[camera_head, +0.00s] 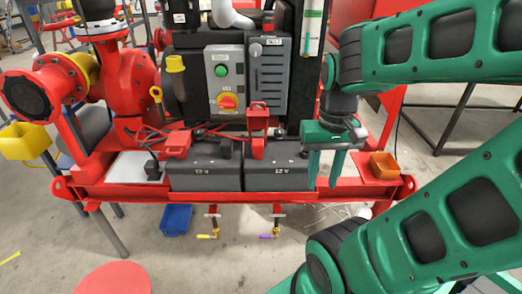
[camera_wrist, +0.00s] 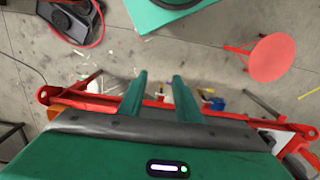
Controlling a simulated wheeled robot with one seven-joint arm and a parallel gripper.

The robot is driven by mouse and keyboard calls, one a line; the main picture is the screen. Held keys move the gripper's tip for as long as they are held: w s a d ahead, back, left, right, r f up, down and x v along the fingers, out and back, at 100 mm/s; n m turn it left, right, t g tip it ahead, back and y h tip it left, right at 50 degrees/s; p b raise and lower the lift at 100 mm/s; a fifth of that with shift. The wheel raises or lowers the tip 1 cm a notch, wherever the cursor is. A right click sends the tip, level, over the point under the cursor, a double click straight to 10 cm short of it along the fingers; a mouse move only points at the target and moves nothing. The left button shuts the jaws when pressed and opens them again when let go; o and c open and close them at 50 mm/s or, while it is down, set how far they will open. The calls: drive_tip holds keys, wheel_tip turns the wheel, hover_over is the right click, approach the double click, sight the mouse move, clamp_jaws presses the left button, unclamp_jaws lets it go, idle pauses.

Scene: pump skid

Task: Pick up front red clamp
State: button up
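One red clamp (camera_head: 176,144) sits at the left battery's (camera_head: 204,170) left rear. The other red clamp (camera_head: 258,132) stands upright near the junction of the two batteries. I cannot tell which is the front one. My gripper (camera_head: 325,170) points down at the right end of the right battery (camera_head: 277,171), to the right of both clamps. Its two green fingers are apart with nothing between them.
The red skid frame (camera_head: 150,192) runs along the front. A control box (camera_head: 226,80) and dark cabinet stand behind the batteries. An orange bin (camera_head: 383,165) is right of my gripper. A red pump (camera_head: 130,80) is at left. Red cables lie behind the batteries.

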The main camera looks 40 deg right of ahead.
drive_tip(key=shift+o, duration=0.9)
drive_tip(key=o, duration=0.5)
drive_tip(key=shift+s+r, duration=0.2)
drive_tip(key=shift+s, duration=0.05)
drive_tip(key=shift+c, duration=0.2)
drive_tip(key=t+h, duration=0.3)
drive_tip(key=t, duration=0.1)
approach(258, 142)
drive_tip(key=d, duration=0.1)
drive_tip(key=shift+y, duration=0.3)
drive_tip(key=x, duration=0.5)
drive_tip(key=shift+w+f, duration=0.3)
drive_tip(key=shift+w, duration=0.1)
drive_tip(key=shift+s+x, duration=0.1)
drive_tip(key=shift+x, duration=1.35)
drive_tip(key=shift+s+x, duration=0.15)
drive_tip(key=shift+x, duration=1.3)
